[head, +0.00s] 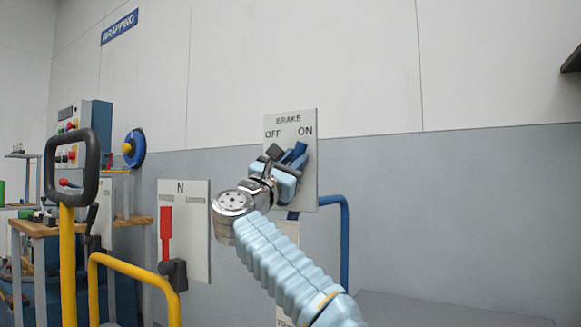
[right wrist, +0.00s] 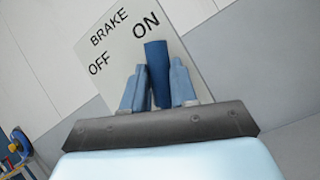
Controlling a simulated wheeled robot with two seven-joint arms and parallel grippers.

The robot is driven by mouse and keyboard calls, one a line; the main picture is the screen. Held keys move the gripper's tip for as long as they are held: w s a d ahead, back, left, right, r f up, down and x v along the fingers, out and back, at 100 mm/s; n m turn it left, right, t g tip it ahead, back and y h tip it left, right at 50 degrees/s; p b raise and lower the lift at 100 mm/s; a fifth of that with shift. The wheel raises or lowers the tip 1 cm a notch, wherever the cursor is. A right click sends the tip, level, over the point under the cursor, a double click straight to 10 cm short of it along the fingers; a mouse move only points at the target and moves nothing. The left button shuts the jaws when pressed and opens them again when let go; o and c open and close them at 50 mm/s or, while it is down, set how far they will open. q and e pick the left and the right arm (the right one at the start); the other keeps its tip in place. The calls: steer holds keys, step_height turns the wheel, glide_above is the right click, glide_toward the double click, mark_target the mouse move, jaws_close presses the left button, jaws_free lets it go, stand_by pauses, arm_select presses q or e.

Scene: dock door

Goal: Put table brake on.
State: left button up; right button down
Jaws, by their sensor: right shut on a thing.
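The brake plate (head: 291,121) is a pale board on the wall marked BRAKE, with OFF at left and ON at right; it also shows in the right wrist view (right wrist: 118,58). The dark blue brake lever (right wrist: 157,62) points up at the word ON. In the head view the lever (head: 299,149) leans up and right, below ON. My right gripper (head: 284,160) is shut on the lever, with one finger on each side of it in the right wrist view (right wrist: 157,88). The lever's pivot is hidden behind the gripper. My left gripper is not in view.
A plate marked N (head: 191,195) with a red bar stands to the left. A yellow rail (head: 137,266) and a black loop handle (head: 88,153) are at the left front. A blue rail (head: 345,235) is right of my arm. Space farther right looks clear.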

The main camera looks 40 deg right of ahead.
steer(key=shift+f, duration=0.1)
steer(key=c, duration=0.9)
jaws_free()
steer(key=shift+s, duration=0.1)
steer(key=b+v, duration=0.5)
steer(key=v, duration=0.8)
steer(key=shift+a+f, duration=0.15)
steer(key=shift+a, duration=0.2)
